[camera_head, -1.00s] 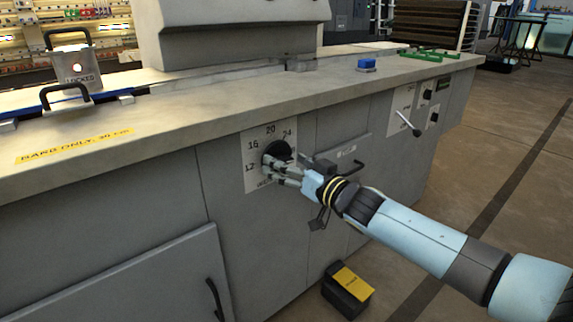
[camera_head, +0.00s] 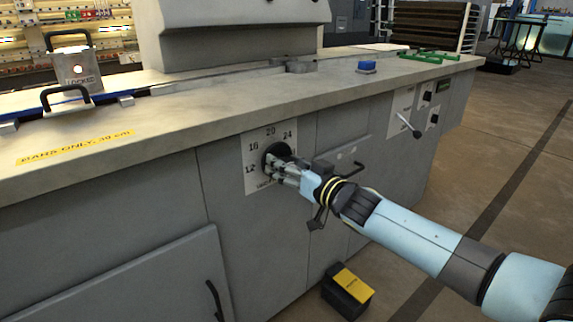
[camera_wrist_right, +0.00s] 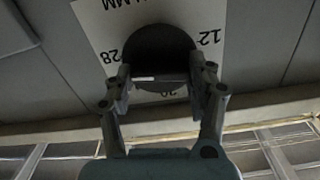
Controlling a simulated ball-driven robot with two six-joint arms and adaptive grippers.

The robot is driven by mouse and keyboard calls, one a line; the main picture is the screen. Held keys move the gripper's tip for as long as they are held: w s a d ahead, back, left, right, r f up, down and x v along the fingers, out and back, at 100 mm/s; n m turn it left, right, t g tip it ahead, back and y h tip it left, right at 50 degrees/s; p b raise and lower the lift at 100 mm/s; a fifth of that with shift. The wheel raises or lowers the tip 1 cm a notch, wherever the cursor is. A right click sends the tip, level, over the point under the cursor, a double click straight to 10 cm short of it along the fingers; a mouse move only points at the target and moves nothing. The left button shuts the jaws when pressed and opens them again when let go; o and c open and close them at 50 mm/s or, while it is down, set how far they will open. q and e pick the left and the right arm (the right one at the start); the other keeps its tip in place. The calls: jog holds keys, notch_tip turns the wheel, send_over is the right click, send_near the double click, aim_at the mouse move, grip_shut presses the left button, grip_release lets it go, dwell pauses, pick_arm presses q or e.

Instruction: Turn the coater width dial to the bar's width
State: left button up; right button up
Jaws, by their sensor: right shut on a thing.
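The coater width dial is a round black knob (camera_head: 277,149) on a white plate (camera_head: 251,184) on the grey machine's front. Numbers 12, 16, 20 and 24 can be read around it. My right gripper (camera_head: 279,163) is shut on the dial, its fingers across the knob's face. In the right wrist view the dial (camera_wrist_right: 158,45) sits between the two fingers (camera_wrist_right: 160,85), with 28 on the left and 12 on the right; 20 is partly hidden. A short white mark shows between the fingertips. I cannot tell which number the dial points to. No bar is clearly identifiable.
A black door handle (camera_head: 352,172) is close to my right wrist. A lever (camera_head: 408,124) sticks out farther right. A black box with a yellow top (camera_head: 347,290) stands on the floor below.

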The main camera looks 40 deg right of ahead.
jog(key=shift+n, duration=0.4)
jog(key=n, duration=0.8)
jog(key=shift+f+n, duration=0.1)
jog(key=shift+n, duration=0.5)
jog(key=o, duration=1.2)
jog(key=s, duration=1.2)
jog(key=shift+d, duration=0.4)
